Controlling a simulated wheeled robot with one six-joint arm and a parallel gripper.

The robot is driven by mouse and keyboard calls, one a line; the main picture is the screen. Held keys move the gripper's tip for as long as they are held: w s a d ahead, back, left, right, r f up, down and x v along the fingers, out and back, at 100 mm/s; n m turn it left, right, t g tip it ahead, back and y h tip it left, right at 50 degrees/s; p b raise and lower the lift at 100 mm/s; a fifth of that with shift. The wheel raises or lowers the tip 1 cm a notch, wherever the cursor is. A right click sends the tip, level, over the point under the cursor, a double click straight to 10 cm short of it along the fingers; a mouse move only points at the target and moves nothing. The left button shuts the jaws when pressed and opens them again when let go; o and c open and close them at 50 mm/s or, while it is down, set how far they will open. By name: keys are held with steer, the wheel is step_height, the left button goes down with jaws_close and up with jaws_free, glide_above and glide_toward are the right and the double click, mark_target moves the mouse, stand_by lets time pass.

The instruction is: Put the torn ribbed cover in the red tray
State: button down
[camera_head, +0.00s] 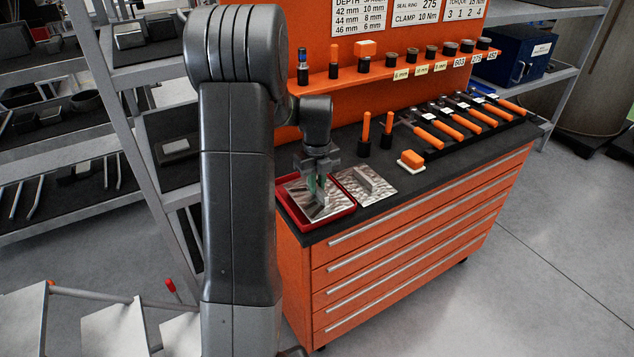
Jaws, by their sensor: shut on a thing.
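The red tray (345,211) sits at the near left corner of the dark bench top. My gripper (317,185) points down over the tray and is shut on a shiny metal ribbed cover (318,211). This cover lies within the tray's rim as seen from here. I cannot tell whether it touches the tray floor. A tear in it is too small to make out. A second shiny ribbed cover (381,186), a plate with a raised rib, lies flat on the bench just right of the tray.
An orange-and-white block (411,160), upright orange-handled tools (366,131) and a row of orange-handled tools (440,135) stand or lie farther right on the bench. An orange shelf (400,71) with small parts rises behind. Grey racks (130,75) stand left.

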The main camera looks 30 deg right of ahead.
steer(key=shift+f, duration=0.35)
steer(key=c, duration=1.4)
jaws_free()
steer(key=shift+r, duration=0.1)
step_height(320, 180, up, 13)
steer(key=shift+b, duration=0.35)
